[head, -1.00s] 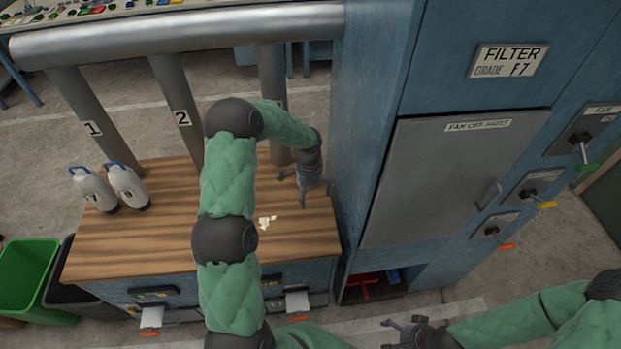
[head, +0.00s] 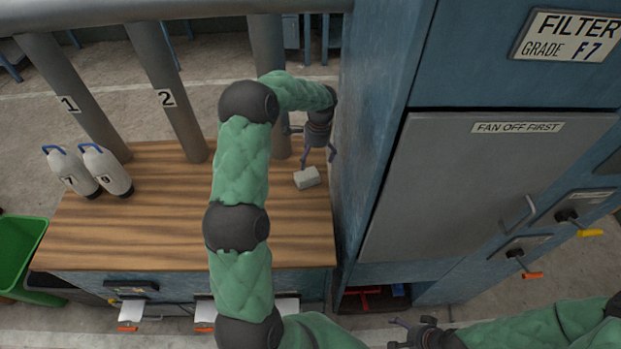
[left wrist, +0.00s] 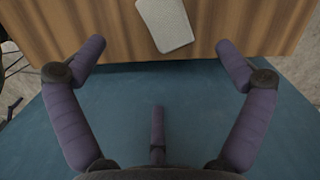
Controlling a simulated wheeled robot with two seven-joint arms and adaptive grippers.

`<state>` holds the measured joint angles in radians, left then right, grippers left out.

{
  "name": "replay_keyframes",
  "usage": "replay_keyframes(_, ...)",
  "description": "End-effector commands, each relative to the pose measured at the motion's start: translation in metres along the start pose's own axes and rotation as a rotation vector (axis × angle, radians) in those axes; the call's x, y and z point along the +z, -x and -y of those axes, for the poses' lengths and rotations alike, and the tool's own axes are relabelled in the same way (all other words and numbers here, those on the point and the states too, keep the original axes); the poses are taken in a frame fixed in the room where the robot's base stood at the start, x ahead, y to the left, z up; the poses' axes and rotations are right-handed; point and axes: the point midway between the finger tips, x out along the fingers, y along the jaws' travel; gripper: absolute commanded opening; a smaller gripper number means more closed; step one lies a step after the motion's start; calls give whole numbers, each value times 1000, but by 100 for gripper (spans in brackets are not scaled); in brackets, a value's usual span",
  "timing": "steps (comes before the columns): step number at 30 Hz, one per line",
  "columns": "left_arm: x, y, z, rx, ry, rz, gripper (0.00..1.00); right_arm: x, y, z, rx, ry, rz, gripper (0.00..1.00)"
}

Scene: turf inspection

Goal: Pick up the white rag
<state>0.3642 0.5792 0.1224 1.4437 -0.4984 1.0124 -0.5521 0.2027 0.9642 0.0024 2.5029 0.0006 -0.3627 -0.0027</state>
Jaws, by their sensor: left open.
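A pale, block-like folded thing (head: 307,177), which I take for the white rag, lies on the wooden bench top near its right end. In the left wrist view it is a flat pale rectangle (left wrist: 166,22) at the top edge, partly cut off. My left gripper (head: 309,152) is open and empty, just behind and above it in the head view. In the left wrist view its spread purple fingers (left wrist: 159,58) are apart from the pale thing. My right gripper (head: 408,337) is at the bottom edge, too small and cut off to judge.
Two white bottles with blue handles (head: 88,170) stand at the bench's left. Grey pipes (head: 181,120) rise behind the bench. The blue filter cabinet (head: 385,110) borders the bench on the right. A green bin (head: 18,250) is at far left. The bench middle (head: 150,220) is clear.

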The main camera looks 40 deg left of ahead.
Motion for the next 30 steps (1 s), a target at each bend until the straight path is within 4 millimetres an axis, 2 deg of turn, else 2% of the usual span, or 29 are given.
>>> replay_keyframes(12,1,-52,0,2,0,1,100,0,-8,-3,0,0,0,94)
replay_keyframes(17,1,-60,0,1,0,1,100,0,-10,-3,0,0,0,94)
replay_keyframes(27,4,-102,0,2,0,1,100,-1,-20,-7,0,0,0,94)
replay_keyframes(30,4,-107,0,1,-1,-1,100,-1,-20,-7,0,0,0,94)
